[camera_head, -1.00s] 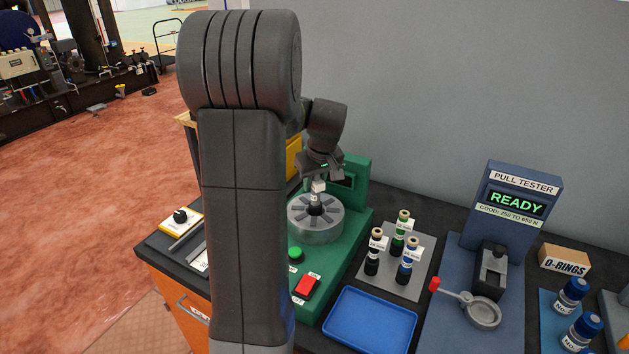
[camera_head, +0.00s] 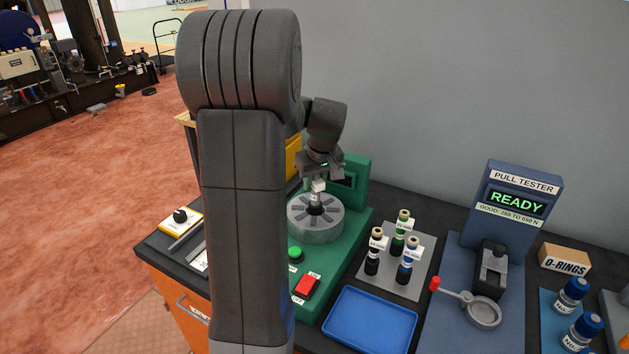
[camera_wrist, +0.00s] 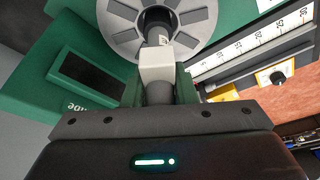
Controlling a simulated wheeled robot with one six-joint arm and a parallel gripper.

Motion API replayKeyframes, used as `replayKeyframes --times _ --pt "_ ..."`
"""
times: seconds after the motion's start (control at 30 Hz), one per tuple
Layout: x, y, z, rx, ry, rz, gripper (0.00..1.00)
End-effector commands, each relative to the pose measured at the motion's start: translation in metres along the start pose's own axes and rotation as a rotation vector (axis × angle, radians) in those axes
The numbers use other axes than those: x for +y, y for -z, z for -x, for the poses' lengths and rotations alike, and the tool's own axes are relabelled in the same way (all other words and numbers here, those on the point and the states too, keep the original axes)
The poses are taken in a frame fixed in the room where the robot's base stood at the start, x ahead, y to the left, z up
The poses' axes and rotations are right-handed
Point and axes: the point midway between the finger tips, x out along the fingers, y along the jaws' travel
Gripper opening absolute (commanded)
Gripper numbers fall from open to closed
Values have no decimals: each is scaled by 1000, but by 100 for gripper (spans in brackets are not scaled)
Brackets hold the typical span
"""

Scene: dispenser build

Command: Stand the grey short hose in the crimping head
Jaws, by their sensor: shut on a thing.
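The grey short hose (camera_wrist: 158,94) is upright in my gripper (camera_wrist: 160,100), with a white tag block (camera_wrist: 156,62) around it. Its silvery far end lies over the dark centre hole of the crimping head (camera_wrist: 115,22) in the wrist view. The crimping head (camera_head: 315,232) is a grey ring with dark radial jaws on a green machine. In the head view my gripper (camera_head: 320,180) is just above the ring's centre, shut on the hose. The hose's lower end is at the central opening; how deep it reaches is hidden.
The green machine (camera_head: 352,245) has a green button (camera_head: 295,254) and a red switch (camera_head: 307,286) in front. To the right are a grey rack (camera_head: 398,286) with several labelled hoses, an empty blue tray (camera_head: 370,320) and the pull tester (camera_head: 511,225) reading READY.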

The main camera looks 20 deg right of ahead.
Motion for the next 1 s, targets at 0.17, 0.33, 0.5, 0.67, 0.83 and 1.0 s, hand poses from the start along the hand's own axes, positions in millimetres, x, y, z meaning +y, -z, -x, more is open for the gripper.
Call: replayKeyframes --times 0.17,0.33,0.5,0.67,0.83,1.0 --pt "0 0 -2 1 -1 0 0" --pt "0 -1 -5 1 -1 0 0" --pt "0 -2 -8 1 -1 0 0" --pt "0 -3 -11 1 -1 0 0" --pt "0 -3 -11 1 -1 0 34" --pt "0 -4 -12 -1 1 0 34"
